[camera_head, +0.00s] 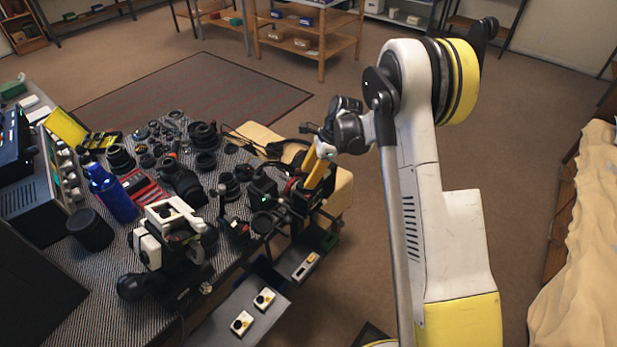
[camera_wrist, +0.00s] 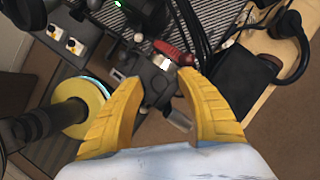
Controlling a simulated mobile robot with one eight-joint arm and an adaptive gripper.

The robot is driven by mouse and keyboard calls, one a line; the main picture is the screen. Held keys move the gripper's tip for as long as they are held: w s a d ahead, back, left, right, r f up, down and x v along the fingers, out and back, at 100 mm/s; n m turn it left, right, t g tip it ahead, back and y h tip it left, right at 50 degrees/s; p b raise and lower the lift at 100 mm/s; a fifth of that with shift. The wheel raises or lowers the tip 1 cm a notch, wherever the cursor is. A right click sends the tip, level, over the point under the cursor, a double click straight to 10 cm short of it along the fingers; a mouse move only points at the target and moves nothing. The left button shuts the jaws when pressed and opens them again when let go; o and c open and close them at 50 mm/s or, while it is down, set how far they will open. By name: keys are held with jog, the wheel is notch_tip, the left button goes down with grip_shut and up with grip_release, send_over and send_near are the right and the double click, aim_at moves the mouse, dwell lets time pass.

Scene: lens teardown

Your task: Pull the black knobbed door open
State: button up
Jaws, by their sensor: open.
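My gripper (camera_head: 316,172) reaches over the right end of the workbench in the head view, pointing down among dark equipment. In the wrist view my gripper (camera_wrist: 162,82) shows two yellow fingers spread apart. Between and beyond the fingers is a dark grey and black mechanism (camera_wrist: 152,80) with a pale metallic piece. I cannot tell whether the fingers touch it. A red-handled tool (camera_wrist: 172,52) lies just beyond the fingertips. I cannot make out a black knobbed door for certain in either view; the arm and clutter may hide it.
The striped bench mat (camera_head: 62,272) is crowded with lens parts, a blue bottle (camera_head: 113,196) and instruments. Below the bench edge are white boxes with knobs (camera_head: 264,298). Cables and a headphone-like black item crowd the wrist view's right. Open floor (camera_head: 380,215) lies right of the bench.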

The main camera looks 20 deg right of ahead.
grip_shut()
